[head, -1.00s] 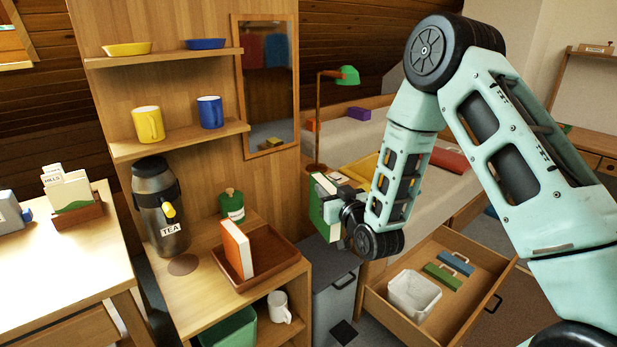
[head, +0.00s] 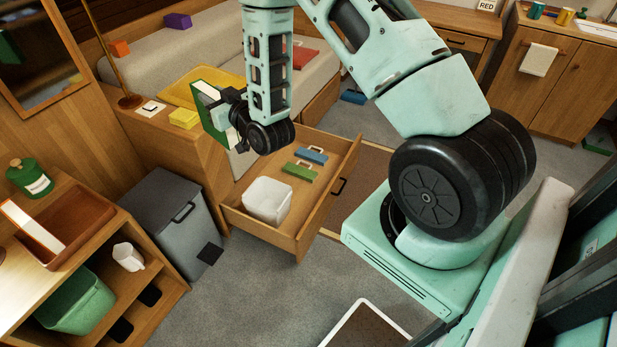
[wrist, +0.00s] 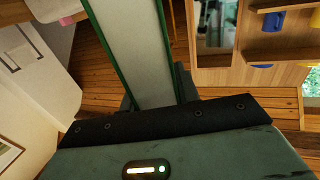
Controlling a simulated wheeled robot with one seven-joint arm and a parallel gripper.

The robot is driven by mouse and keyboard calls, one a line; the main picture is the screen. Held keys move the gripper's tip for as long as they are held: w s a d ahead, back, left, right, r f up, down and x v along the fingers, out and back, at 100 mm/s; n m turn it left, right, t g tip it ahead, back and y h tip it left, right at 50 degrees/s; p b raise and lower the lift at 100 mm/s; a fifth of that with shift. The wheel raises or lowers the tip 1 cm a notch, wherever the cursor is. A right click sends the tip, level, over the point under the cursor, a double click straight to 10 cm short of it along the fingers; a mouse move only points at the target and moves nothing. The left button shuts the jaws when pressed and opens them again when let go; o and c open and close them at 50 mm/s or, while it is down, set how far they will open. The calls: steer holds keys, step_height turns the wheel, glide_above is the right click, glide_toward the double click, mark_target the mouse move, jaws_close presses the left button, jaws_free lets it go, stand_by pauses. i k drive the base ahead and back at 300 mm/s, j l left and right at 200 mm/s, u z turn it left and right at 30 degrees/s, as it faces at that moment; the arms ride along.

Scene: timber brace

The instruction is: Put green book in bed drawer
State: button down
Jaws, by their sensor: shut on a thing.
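The green book (head: 207,105) has a green cover and white page edges and is held upright by my gripper (head: 236,114). My gripper is shut on it, above and to the left of the open drawer. The book also fills the upper middle of the wrist view (wrist: 140,50), with its pages between two green covers. The bed drawer (head: 317,207) is pulled out from under the bed. The gripper's fingertips are mostly hidden behind the book and wrist.
A grey lidded bin (head: 170,205) stands left of the drawer. The bed (head: 210,55) has a yellow blanket and a red item on it. A wooden shelf unit (head: 150,290) with a tray (head: 75,225) is at the left. Grey floor lies in front of the drawer.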

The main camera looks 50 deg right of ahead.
mark_target(296, 192)
steer(key=l+u, duration=0.1)
steer(key=l, duration=1.1)
steer(key=k+l+u, duration=0.1)
steer(key=l, duration=1.1)
steer(key=i+l, duration=0.1)
steer(key=l, duration=0.6)
steer(key=i+l+u, duration=0.1)
steer(key=l, duration=0.6)
steer(key=i+l, duration=0.1)
steer(key=l, duration=0.6)
steer(key=i+l, duration=0.15)
steer(key=l, duration=0.2)
steer(key=i+l, duration=0.15)
steer(key=l, duration=0.2)
steer(key=i+l+u, duration=0.1)
steer(key=l, duration=0.3)
steer(key=i+l, duration=0.25)
steer(key=l+u, duration=0.05)
steer(key=l, duration=0.05)
